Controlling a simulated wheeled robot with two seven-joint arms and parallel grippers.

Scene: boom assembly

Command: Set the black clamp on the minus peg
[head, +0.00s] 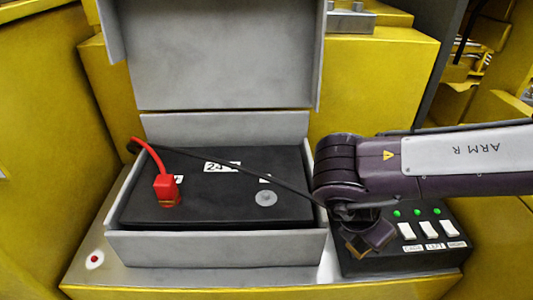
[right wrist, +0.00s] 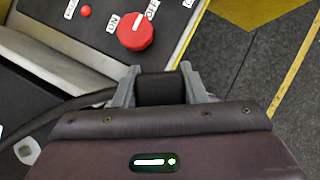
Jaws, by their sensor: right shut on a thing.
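My right gripper (head: 368,236) is to the right of the grey battery box, above the switch panel. In the right wrist view its fingers (right wrist: 158,85) are shut on the black clamp (right wrist: 161,89). In the head view the clamp is hard to tell from the dark gripper. A black cable (head: 230,168) runs from the battery's back left corner to the gripper. The minus peg (head: 266,198), a grey round disc on the right of the black battery (head: 220,205), is bare. A red clamp (head: 167,188) sits on the battery's left side. My left gripper is not in view.
The grey box (head: 215,250) has a raised lid (head: 220,60) behind the battery. A switch panel (head: 400,262) with white switches and green lights stands to the right. The right wrist view shows a red ON/OFF knob (right wrist: 135,32). Yellow housing (head: 35,200) closes in the left side.

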